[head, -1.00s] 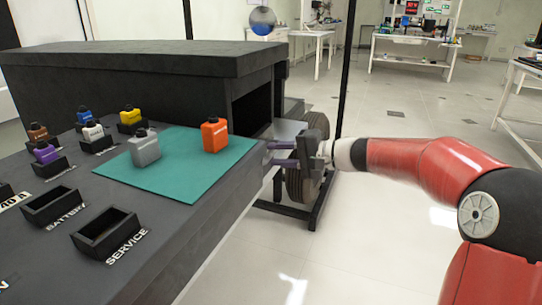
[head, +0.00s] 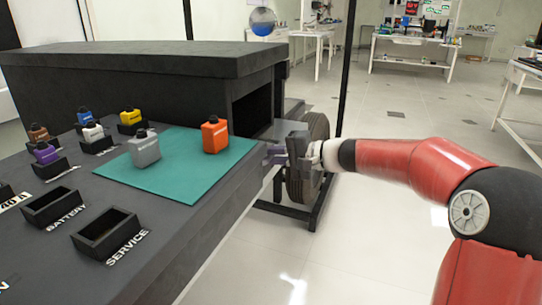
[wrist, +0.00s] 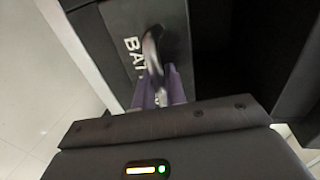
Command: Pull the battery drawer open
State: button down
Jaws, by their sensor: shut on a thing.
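The battery drawer's dark front (wrist: 118,30) shows in the wrist view, with part of a white label reading "BAT". A curved metal handle (wrist: 152,48) stands out from this front. My gripper's purple fingers (wrist: 160,88) are shut on the handle, and they hide its lower end. In the head view my gripper (head: 272,153) is at the right end of the dark bench, below the box opening. The drawer front and handle cannot be made out there. How far the drawer stands out is not clear.
A teal mat (head: 190,185) on the bench bears a grey bottle (head: 145,150) and an orange bottle (head: 214,137). Several small bottles in holders stand to the left. A black wheel (head: 316,150) is just behind my gripper. The floor to the right is open.

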jog(key=shift+d, duration=0.1)
jog(key=f+b+v, duration=0.1)
jog(key=f+v, duration=0.1)
jog(key=v, duration=0.8)
jog(key=d+f+b+v, duration=0.1)
jog(key=f+v, duration=0.1)
jog(key=v, duration=0.9)
jog(key=shift+f, duration=0.2)
jog(key=shift+s, duration=0.15)
jog(key=c, duration=1.5)
grip_release()
jog(key=shift+c, duration=0.2)
jog(key=v, duration=0.8)
jog(key=shift+p, duration=0.3)
